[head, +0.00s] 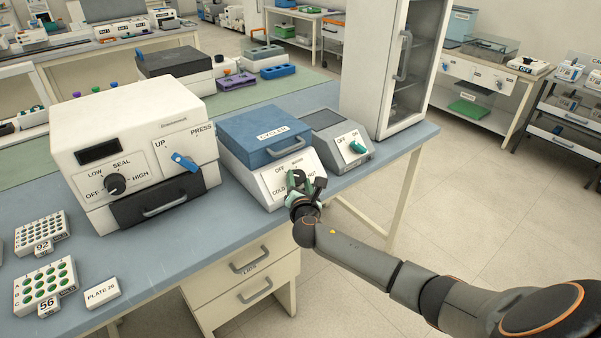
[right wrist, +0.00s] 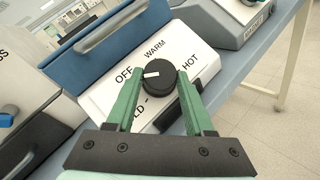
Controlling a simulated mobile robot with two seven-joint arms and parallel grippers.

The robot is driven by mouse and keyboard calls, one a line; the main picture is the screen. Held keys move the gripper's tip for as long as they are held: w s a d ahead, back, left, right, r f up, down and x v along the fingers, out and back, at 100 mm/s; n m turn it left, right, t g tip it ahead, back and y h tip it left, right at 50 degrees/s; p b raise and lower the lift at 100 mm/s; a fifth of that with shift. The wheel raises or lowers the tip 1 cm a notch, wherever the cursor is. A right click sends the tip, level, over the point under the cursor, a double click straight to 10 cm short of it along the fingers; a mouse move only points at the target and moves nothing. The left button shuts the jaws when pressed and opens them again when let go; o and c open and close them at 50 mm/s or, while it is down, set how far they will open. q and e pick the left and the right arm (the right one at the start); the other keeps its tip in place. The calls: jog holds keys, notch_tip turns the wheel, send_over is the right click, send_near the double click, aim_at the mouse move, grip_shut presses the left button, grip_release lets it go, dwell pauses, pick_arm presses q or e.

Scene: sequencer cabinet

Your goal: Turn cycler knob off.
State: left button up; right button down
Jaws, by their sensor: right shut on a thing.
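The cycler (head: 267,142) is a white box with a blue lid and a sloped white front panel. Its round black knob (right wrist: 163,82) sits among the OFF, WARM, HOT and partly hidden COLD labels in the right wrist view. The knob's white pointer mark points left, roughly toward OFF. My right gripper (head: 302,184) is at the cycler's front panel. Its two green fingers stand on either side of the knob in the right wrist view (right wrist: 158,95), shut on it. In the head view the gripper mostly hides the knob. My left gripper is not in view.
A white sealer (head: 135,130) with a black knob and blue lever stands left of the cycler. A grey device (head: 335,138) with an OFF/ON knob is close on the right, beside a tall cabinet (head: 375,60).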

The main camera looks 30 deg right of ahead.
jog(key=m+g, duration=0.1)
jog(key=m, duration=0.1)
jog(key=m+g+h, duration=0.1)
jog(key=m+g, duration=0.1)
jog(key=shift+w+a+r+m+p, duration=0.15)
jog(key=shift+w+m+p, duration=0.05)
jog(key=shift+m+p, duration=0.15)
jog(key=shift+h, duration=0.3)
jog(key=shift+c, duration=1.4)
grip_release()
jog(key=v, duration=1.2)
jog(key=shift+a+r, duration=0.15)
jog(key=shift+r, duration=0.15)
jog(key=shift+s+f, duration=0.1)
jog(key=shift+s, duration=0.05)
